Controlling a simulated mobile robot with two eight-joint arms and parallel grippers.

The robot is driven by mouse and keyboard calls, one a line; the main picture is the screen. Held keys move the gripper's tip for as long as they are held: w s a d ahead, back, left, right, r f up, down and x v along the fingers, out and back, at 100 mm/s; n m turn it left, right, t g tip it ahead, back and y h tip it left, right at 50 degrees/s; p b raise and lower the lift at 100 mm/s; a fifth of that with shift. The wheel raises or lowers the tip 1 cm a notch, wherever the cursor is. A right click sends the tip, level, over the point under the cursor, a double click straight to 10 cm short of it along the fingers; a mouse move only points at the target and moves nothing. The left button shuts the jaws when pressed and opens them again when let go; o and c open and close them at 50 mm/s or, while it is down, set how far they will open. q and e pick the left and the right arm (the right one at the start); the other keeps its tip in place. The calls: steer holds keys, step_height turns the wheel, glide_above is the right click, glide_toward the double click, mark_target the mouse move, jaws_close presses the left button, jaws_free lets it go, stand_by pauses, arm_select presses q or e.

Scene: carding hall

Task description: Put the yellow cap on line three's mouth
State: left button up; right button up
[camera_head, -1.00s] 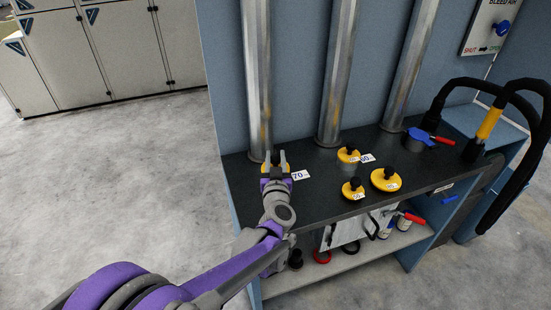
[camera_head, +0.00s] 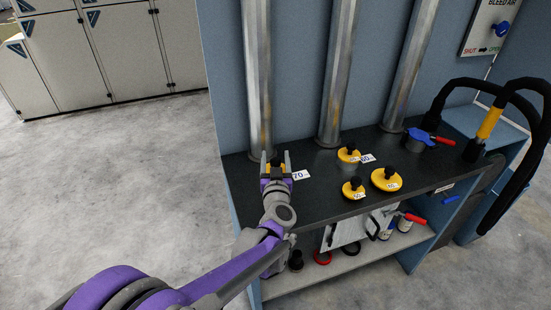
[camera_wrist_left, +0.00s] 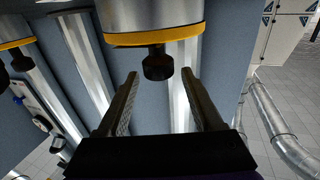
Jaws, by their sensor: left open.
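My left gripper (camera_head: 276,160) is open at the left end of the dark bench. In the left wrist view its two fingers (camera_wrist_left: 162,85) stand apart, and the black knob of a yellow cap (camera_wrist_left: 150,39) shows between and beyond their tips. That cap sits on the end of a metal cylinder and also shows, partly hidden, in the head view (camera_head: 275,167). A second yellow cap (camera_head: 348,157) sits on a short grey stub at the middle pipe. A small yellow cap (camera_head: 354,194) and a larger one (camera_head: 386,184) lie on the bench. My right gripper is not in view.
Three metal pipes rise behind the bench (camera_head: 320,205). A blue-topped fitting with a red handle (camera_head: 418,138) stands near the right pipe. Black hoses (camera_head: 520,105) curve at the right. A lower shelf (camera_head: 350,258) holds rings and bottles. Floor at left is clear.

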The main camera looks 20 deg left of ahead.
arm_select(q)
steer(key=shift+s+d+f, duration=0.15)
steer(key=shift+d+f, duration=0.05)
steer(key=shift+f, duration=0.2)
steer(key=shift+r+p, duration=0.3)
steer(key=shift+p, duration=0.2)
steer(key=shift+r, duration=0.2)
steer(key=s+d+f+m+g+h, duration=0.1)
steer(key=s+d+m+g+h, duration=0.2)
steer(key=s, duration=0.6)
steer(key=s+d+f+m+h, duration=0.15)
steer(key=s+d+h, duration=0.35)
steer(key=s, duration=0.5)
steer(key=s+a+f+g+y, duration=0.1)
steer(key=s+a+f+g, duration=0.2)
steer(key=s, duration=0.3)
steer(key=s+a+f+n+g+y, duration=0.1)
steer(key=s+a+f+g, duration=0.2)
steer(key=s, duration=0.3)
steer(key=s+a+f+g+y, duration=0.1)
steer(key=s+a+f+g, duration=0.1)
steer(key=s+f, duration=0.3)
steer(key=shift+s+a+f+g, duration=0.2)
steer(key=shift+s+a+g, duration=0.2)
steer(key=shift+s+g, duration=0.25)
